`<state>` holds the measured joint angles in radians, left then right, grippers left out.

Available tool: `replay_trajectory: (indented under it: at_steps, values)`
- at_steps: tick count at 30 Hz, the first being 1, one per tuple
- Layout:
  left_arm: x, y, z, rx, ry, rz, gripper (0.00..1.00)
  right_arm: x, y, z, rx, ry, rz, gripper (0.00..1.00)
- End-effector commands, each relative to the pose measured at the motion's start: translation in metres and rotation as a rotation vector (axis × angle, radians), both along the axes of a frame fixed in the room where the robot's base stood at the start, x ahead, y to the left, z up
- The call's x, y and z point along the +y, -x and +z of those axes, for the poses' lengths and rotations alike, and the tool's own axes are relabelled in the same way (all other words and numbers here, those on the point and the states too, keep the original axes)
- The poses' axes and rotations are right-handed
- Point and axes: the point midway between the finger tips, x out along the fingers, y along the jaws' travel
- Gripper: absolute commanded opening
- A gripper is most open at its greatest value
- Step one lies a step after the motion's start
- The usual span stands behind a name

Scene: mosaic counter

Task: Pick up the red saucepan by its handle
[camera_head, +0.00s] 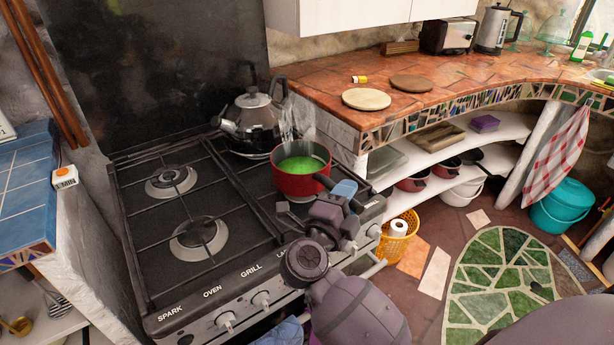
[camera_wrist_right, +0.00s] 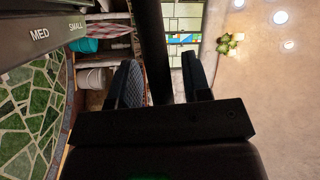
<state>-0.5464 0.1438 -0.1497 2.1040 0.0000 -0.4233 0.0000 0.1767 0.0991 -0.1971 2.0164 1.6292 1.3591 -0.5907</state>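The red saucepan (camera_head: 290,184) stands on the right front part of the black stove top, with green contents and steam above it. My right gripper (camera_head: 337,187) is at the pan's right front side, where the handle extends. In the right wrist view, the dark handle (camera_wrist_right: 151,40) runs between the two fingers of my right gripper (camera_wrist_right: 162,78). Gaps show beside the handle, so the fingers look open around it rather than closed on it. The gripper hides much of the handle in the head view. My left gripper is not in view.
A dark kettle (camera_head: 257,118) stands just behind the saucepan. The stove (camera_head: 150,235) has free burners on the left and knobs along its front. A tiled counter (camera_head: 410,68) with round boards is to the right. A yellow basket (camera_head: 392,245) stands on the floor.

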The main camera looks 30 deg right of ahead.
Motion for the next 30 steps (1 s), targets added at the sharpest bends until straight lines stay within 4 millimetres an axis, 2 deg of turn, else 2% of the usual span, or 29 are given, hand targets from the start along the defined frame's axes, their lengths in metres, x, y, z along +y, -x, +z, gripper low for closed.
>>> replay_trajectory:
  at_steps: [1, 8, 30]
  values:
    - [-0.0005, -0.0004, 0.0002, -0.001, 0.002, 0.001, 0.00, 0.0002, 0.0001, 0.0000, 0.000, 0.000, 0.000, 0.36]
    - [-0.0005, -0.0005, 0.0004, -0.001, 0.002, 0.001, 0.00, 0.0003, 0.0001, -0.0002, 0.000, 0.000, 0.000, 0.01]
    - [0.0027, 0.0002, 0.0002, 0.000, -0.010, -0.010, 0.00, 0.0007, 0.0001, -0.0006, 0.002, -0.001, 0.001, 0.00]
